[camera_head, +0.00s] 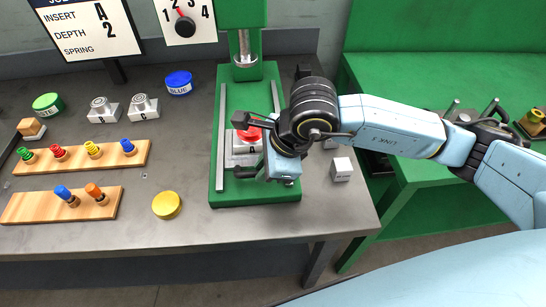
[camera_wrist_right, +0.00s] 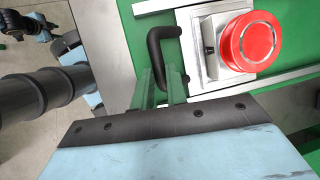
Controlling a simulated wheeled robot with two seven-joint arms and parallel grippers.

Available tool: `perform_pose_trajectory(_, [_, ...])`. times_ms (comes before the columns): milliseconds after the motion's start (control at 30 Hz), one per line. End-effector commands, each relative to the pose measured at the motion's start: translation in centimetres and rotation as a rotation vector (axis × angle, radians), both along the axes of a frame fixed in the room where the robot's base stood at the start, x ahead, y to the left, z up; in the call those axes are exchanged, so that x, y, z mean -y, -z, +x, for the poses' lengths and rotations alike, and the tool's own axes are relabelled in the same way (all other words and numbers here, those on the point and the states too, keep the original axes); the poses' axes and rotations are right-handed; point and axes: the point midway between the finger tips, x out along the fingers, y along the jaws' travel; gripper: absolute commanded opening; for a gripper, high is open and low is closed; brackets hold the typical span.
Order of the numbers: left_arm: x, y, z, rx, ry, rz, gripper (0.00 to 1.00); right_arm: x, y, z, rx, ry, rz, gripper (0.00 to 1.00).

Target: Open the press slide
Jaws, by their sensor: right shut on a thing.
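The green press (camera_head: 255,75) stands at the middle of the bench. Its slide (camera_head: 240,150) is a pale metal block on the green base between two metal rails, with a red round piece (camera_head: 253,133) on top. The slide also shows in the right wrist view (camera_wrist_right: 208,75), with its black handle (camera_wrist_right: 157,45) at the near side. My right gripper (camera_wrist_right: 162,88) is shut on this handle. In the head view, my right gripper (camera_head: 262,172) is over the front right of the press base and covers part of the slide. My left gripper is not in view.
Left of the press are wooden racks with coloured pieces (camera_head: 85,158), a yellow round piece (camera_head: 167,205), a blue one (camera_head: 179,82), a green one (camera_head: 47,104) and two metal blocks (camera_head: 145,106). A white cube (camera_head: 342,168) sits at right. The bench front is clear.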

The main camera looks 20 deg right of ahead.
Motion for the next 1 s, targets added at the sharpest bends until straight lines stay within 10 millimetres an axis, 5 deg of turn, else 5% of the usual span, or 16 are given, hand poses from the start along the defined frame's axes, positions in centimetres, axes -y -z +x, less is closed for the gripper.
perform_pose_trajectory(300, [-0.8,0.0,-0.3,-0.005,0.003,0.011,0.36,0.0,-0.1,0.0,0.003,-0.001,0.001,0.0])
perform_pose_trajectory(333, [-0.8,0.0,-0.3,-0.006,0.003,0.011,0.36,0.0,-0.1,0.0,0.003,-0.001,0.001,0.16])
perform_pose_trajectory(500, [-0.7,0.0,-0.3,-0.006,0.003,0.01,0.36,0.0,-0.1,0.0,0.002,0.0,0.002,0.36])
perform_pose_trajectory(833, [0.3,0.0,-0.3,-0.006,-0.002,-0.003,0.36,0.1,-0.4,-0.1,0.002,0.0,0.002,0.36])
perform_pose_trajectory(1000, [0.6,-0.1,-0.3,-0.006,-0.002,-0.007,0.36,0.9,-2.5,-0.7,0.005,-0.001,0.002,0.36])
